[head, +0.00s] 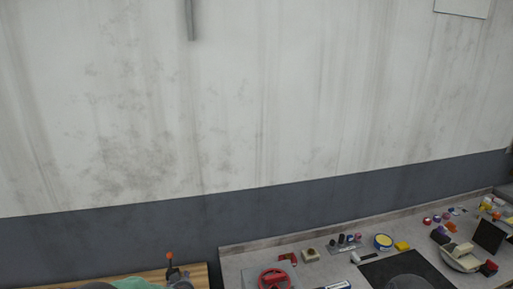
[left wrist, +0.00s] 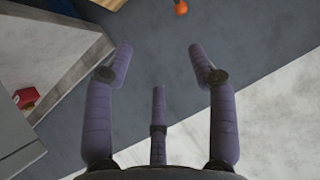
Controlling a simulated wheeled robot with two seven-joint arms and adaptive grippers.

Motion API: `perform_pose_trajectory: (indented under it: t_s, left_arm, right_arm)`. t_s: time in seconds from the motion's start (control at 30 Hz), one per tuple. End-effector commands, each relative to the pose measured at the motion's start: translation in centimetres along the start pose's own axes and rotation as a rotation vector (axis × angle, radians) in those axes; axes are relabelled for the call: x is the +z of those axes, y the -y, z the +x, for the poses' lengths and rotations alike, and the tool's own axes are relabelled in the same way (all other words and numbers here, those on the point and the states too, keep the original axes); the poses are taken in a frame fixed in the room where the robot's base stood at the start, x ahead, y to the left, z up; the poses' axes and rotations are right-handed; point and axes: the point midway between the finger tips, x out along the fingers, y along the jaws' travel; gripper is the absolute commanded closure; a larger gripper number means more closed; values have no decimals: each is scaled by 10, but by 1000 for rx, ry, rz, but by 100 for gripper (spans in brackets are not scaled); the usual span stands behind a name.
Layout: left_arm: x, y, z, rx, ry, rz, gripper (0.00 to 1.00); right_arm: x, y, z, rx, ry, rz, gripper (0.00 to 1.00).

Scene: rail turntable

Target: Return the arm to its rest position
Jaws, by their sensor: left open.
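My left gripper (left wrist: 160,62) shows in the left wrist view with its three purple-grey fingers spread apart. It is open, and nothing shows between the fingers. Past the fingertips are dark grey and pale surfaces, with no object in contact. In the head view I cannot make out either of my grippers. My right gripper is in neither view.
A grey worktop (head: 235,262) at the lower right bears a red handwheel (head: 274,278), a yellow-and-blue roll (head: 383,241), a black plate (head: 375,270) and several small items. A wooden surface (head: 200,275) is at bottom left. A stained wall (head: 250,110) stands behind.

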Motion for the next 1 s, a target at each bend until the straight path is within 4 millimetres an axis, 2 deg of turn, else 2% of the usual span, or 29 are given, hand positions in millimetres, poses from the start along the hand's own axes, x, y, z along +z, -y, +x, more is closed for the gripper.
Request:
perform_pose_trajectory:
  t_s: [0.27,0.37,0.47,0.5,0.57,0.7,0.8,1.0]
  left_arm:
    - [73,-26,-11,115,125,-27,43]
    - [111,-37,-21,170,197,-45,43]
    - [159,-51,-40,237,298,-72,43]
    - [182,-57,-52,267,349,-87,43]
    - [214,-65,-71,310,429,-110,43]
    - [283,-80,-126,395,622,-165,43]
    - [319,-85,-164,435,745,-201,43]
    - [368,-90,-233,484,946,-252,43]
  right_arm:
    - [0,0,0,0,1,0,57]
    - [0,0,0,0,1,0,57]
    - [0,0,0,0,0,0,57]
    - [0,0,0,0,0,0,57]
    - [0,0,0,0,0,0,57]
    - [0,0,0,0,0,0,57]
    - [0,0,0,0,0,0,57]
    - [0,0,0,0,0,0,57]
